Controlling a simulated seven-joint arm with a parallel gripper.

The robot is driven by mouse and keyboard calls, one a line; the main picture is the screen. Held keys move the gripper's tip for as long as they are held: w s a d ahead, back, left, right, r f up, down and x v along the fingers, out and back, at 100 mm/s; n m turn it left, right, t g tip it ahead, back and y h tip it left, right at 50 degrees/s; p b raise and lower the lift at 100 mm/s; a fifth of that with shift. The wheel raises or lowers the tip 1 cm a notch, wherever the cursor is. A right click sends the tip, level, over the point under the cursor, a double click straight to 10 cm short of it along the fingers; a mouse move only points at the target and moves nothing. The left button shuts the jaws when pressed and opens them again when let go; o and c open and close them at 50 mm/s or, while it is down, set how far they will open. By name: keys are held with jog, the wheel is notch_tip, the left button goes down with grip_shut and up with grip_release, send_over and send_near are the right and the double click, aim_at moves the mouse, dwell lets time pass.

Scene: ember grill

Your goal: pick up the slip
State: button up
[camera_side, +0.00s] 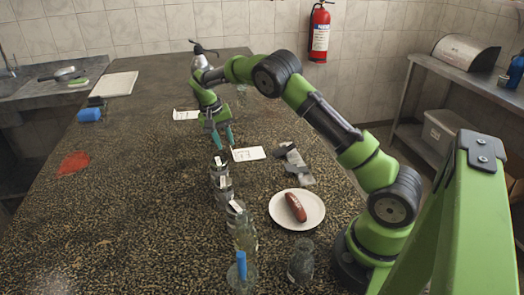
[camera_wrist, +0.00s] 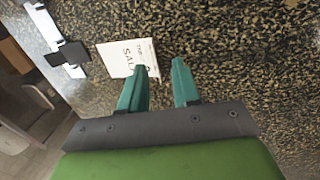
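A white slip (camera_side: 249,154) with dark printing lies flat on the speckled counter. In the wrist view the slip (camera_wrist: 122,58) shows large letters, partly hidden behind the left fingertip. A second white slip (camera_side: 186,115) lies further back in the side view. My gripper (camera_side: 222,137) points down just left of the nearer slip in the side view. Its two green fingers are apart with nothing between them; in the wrist view the gripper (camera_wrist: 159,68) has its left finger over the slip's edge and its right finger over bare counter. Whether the fingertips touch the counter I cannot tell.
A grey tool (camera_side: 294,164) lies right of the slip. Several labelled glass containers (camera_side: 221,178) stand in front of the gripper. A white plate (camera_side: 281,216) holds a sausage (camera_side: 295,207). A red cloth (camera_side: 73,163) and blue sponge (camera_side: 89,115) lie left; the counter between is clear.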

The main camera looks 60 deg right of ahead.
aim_at(232, 158)
jog(key=shift+d+x, duration=0.2)
jog(key=shift+x, duration=0.7)
jog(key=shift+d+x, duration=0.2)
jog(key=shift+x, duration=0.7)
jog(key=shift+d+x, duration=0.2)
jog(key=shift+x, duration=0.75)
jog(key=shift+r, duration=0.15)
grip_shut()
